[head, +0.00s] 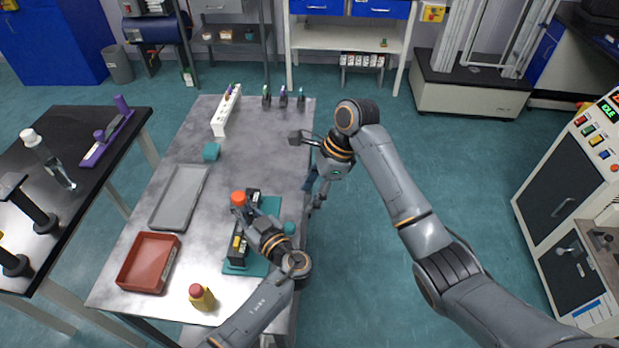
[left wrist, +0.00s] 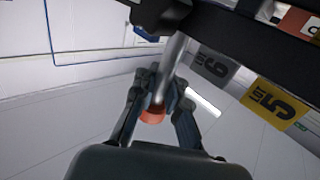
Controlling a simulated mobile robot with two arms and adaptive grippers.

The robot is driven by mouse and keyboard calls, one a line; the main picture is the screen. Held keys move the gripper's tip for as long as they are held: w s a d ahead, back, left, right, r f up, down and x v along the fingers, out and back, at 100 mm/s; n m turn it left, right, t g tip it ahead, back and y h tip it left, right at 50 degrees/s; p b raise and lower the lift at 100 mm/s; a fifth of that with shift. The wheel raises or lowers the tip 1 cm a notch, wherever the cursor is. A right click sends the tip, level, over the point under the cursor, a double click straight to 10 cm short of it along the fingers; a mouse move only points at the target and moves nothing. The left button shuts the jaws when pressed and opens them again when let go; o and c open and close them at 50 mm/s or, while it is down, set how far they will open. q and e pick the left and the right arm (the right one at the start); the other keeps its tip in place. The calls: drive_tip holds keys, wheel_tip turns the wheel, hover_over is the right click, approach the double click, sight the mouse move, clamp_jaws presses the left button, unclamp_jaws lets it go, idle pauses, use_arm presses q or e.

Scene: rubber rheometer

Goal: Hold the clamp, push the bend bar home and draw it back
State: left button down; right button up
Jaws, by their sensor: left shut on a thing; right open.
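The bending fixture has a teal base (head: 233,268) and an upright dark body (head: 236,254) with a yellow label, on the right side of the grey table. My left gripper (head: 246,211) is over this fixture, shut on an orange-capped rod (head: 238,198). In the left wrist view, the rod (left wrist: 169,62) runs between the fingers and its orange end (left wrist: 152,115) shows between them. My left arm hides part of the fixture. I cannot tell clamp from bend bar here. My right gripper (head: 316,192) is open and empty, just off the table's right edge.

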use_arm(q)
drive_tip(key=c, duration=1.3)
unclamp_jaws()
drive_tip(key=shift+d, duration=0.1)
drive_tip(key=shift+s, duration=0.1)
